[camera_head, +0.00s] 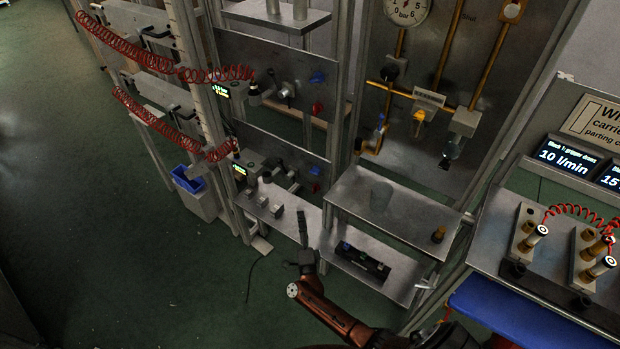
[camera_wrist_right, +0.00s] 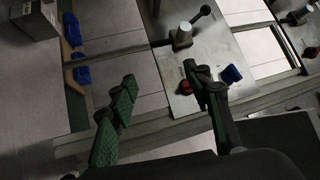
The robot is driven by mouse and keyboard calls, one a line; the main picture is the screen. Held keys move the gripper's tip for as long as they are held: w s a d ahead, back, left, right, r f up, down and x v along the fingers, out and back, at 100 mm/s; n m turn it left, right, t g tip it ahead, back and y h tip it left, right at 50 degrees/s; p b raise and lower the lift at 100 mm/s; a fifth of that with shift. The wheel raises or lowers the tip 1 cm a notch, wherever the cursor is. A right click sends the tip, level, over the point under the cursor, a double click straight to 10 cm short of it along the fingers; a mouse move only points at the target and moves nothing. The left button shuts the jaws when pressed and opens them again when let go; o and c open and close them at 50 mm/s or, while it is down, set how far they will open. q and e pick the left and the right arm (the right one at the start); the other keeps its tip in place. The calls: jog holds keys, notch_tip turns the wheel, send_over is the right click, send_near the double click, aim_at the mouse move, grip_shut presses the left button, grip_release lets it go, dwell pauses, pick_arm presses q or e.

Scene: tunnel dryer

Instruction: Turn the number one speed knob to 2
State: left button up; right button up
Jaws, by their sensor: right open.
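Two upright metal panels stand one above the other in the head view. The upper one carries a blue knob (camera_head: 317,77) and a red knob (camera_head: 317,108). The lower one carries another blue knob (camera_head: 315,171) and red knob (camera_head: 315,187). I cannot read which is the number one speed knob. My right gripper (camera_head: 303,240) is open, in front of and below the lower panel. In the right wrist view the open fingers (camera_wrist_right: 162,85) stand wide apart; the right finger partly overlaps a panel with a red knob (camera_wrist_right: 185,88) and a blue knob (camera_wrist_right: 231,74). My left gripper is not visible.
A metal shelf (camera_head: 400,212) and a lower shelf with a black box (camera_head: 362,262) stand right of my gripper. Small grey blocks (camera_head: 277,210) sit on a ledge before the lower panel. Red coiled hoses (camera_head: 150,115) hang at left. Open green floor lies lower left.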

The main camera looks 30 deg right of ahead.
aim_at(313, 173)
notch_tip(313, 173, up, 17)
jog(key=w+d+m+g+h+b, duration=0.2)
jog(key=m+g+h, duration=0.8)
jog(key=m, duration=1.5)
jog(key=w+d, duration=0.1)
jog(key=w+d+g+y, duration=0.1)
jog(key=d, duration=0.1)
jog(key=w+d+g+y+b, duration=0.1)
jog(key=d, duration=0.1)
jog(key=shift+d+r, duration=0.15)
jog(key=shift+d, duration=0.1)
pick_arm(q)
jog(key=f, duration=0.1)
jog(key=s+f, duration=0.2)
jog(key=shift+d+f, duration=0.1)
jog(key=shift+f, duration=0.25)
pick_arm(e)
jog(key=shift+s, duration=0.1)
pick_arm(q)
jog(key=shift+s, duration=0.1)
pick_arm(e)
jog(key=c, duration=1.2)
